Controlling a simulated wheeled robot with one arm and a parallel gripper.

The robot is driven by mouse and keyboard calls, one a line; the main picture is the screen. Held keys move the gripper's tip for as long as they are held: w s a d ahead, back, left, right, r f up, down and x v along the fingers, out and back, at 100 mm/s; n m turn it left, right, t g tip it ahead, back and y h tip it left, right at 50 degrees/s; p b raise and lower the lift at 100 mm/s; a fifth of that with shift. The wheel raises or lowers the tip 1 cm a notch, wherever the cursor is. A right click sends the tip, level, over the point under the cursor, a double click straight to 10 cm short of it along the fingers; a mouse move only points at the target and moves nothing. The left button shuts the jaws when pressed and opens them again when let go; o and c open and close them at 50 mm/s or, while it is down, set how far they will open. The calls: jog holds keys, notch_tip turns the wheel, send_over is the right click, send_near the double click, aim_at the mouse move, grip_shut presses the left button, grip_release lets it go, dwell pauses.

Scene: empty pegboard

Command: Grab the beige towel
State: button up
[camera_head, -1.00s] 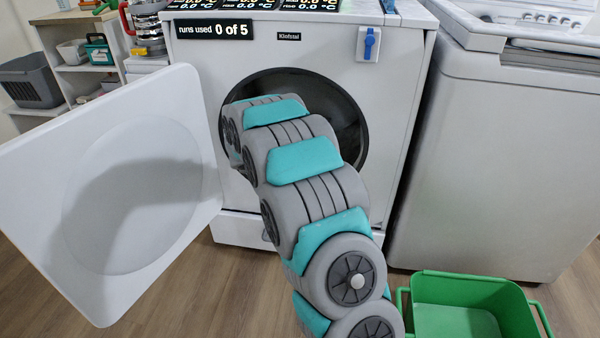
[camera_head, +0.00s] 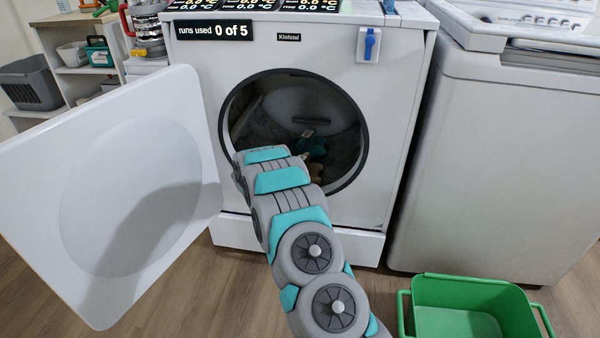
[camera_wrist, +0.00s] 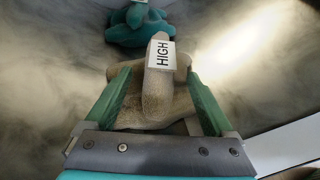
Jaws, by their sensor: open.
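In the wrist view the beige towel (camera_wrist: 155,95) lies crumpled in the drum, with a white tag reading "HIGH" at its upper end. My gripper (camera_wrist: 162,82) is open, its two green fingers on either side of the towel. I cannot tell whether the fingers touch it. In the head view my arm reaches into the round opening of the white machine (camera_head: 215,140), and my gripper is hidden or too small to make out there. Small coloured cloth shapes (camera_head: 317,146) show faintly inside the drum.
A teal cloth (camera_wrist: 138,25) lies deeper in the drum, beyond the beige towel. The machine's white door (camera_head: 130,200) stands open at the left. A green basket (camera_head: 470,290) sits on the floor at the right, before another white machine (camera_head: 490,170).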

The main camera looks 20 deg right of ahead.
jog(key=shift+r+p+x, duration=0.2)
jog(key=shift+p+x, duration=0.1)
jog(key=shift+x, duration=2)
jog(key=shift+w, duration=0.1)
jog(key=shift+c, duration=0.3)
grip_shut()
